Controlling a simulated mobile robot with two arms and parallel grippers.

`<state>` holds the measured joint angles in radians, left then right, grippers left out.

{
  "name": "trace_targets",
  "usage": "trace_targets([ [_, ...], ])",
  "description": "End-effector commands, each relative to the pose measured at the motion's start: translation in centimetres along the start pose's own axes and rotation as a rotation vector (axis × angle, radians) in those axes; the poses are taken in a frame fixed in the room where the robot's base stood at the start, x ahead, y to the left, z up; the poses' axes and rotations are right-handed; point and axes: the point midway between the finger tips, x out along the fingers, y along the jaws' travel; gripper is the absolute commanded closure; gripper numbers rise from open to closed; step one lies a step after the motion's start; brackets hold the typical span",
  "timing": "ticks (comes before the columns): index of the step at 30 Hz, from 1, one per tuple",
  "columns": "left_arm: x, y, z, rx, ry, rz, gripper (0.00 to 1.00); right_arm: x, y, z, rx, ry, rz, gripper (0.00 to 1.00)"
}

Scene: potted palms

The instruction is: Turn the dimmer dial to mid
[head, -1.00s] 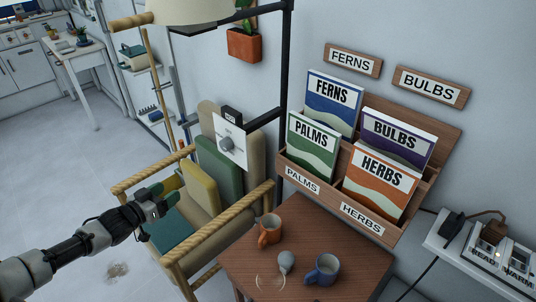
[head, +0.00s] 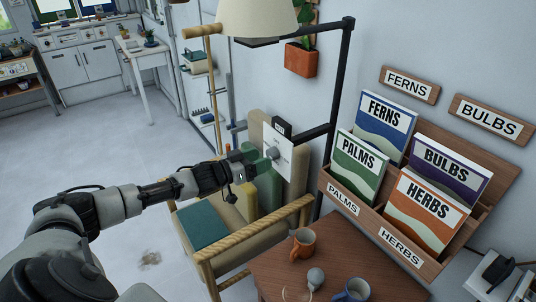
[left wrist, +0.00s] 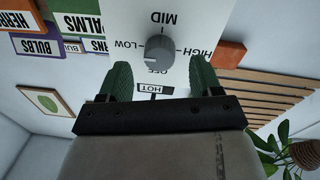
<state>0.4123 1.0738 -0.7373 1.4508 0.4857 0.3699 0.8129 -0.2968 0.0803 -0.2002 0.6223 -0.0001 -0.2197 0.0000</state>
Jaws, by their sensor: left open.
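The dimmer dial (head: 273,153) is a grey round knob on a white panel (head: 279,134) fixed to the black lamp stand. My left gripper (head: 254,159) is just left of the dial in the head view. In the left wrist view its green fingers (left wrist: 160,72) are open, one to each side and slightly below the dial, with gaps between. My right gripper is not in view.
A wooden armchair (head: 275,229) with cushions stands below my left arm. A lamp shade (head: 257,17) hangs above. A small table (head: 267,270) holds an orange mug (head: 303,246) and a blue mug. A rack of seed packets (head: 471,252) is at right.

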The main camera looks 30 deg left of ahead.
Motion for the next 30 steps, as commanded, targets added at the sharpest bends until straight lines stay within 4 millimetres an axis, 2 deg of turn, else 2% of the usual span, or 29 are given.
trace_targets([
  [3, 1.6, 0.0, -0.2, -0.001, 0.002, 0.000, 0.35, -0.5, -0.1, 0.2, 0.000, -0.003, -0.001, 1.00],
  [7, 2.8, 0.0, -0.1, 0.001, 0.001, 0.001, 0.35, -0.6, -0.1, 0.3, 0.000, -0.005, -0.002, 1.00],
  [19, 3.3, 0.0, 0.0, 0.001, -0.001, 0.000, 0.35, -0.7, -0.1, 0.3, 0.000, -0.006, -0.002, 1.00],
  [28, 3.3, 0.0, 0.0, 0.001, -0.001, 0.000, 0.81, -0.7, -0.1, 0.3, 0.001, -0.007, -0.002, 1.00],
  [30, 3.3, 0.0, 0.0, 0.001, -0.001, 0.000, 0.85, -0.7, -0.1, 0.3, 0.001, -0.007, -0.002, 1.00],
])
